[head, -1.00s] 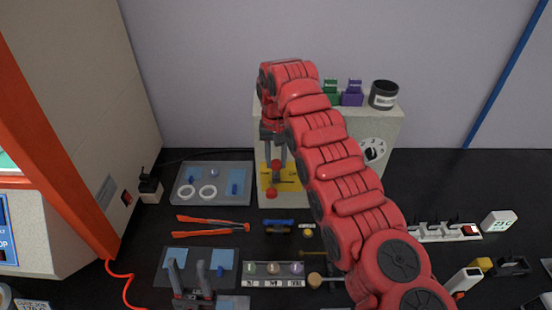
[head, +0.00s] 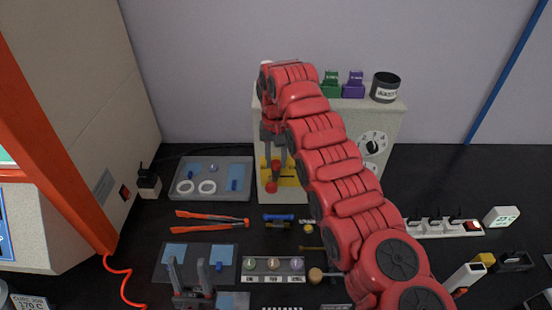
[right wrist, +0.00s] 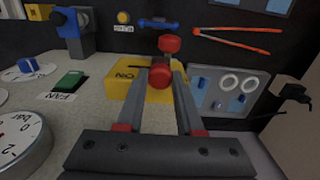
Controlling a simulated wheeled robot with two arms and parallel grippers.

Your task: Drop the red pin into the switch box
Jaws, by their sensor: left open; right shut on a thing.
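The red pin (right wrist: 160,77) has round red ends and is between the fingers of my right gripper (right wrist: 163,72), which is shut on it. In the head view the pin (head: 272,187) hangs below the right gripper (head: 274,148), in front of the beige cabinet. A yellow box (right wrist: 125,92), apparently the switch box, juts from the cabinet's front and carries lettering. It also shows in the head view (head: 288,180), partly behind the pin and gripper. Whether pin and box touch is unclear. My left gripper (head: 188,265) is open and empty over the front of the bench.
The beige cabinet (head: 395,128) has a dial (head: 373,143) and carries a dark cup (head: 385,87). A grey tray with white rings (head: 245,164), orange tongs (head: 210,219) and a blue part (head: 278,217) lie nearby. A power strip (head: 437,228) stands right.

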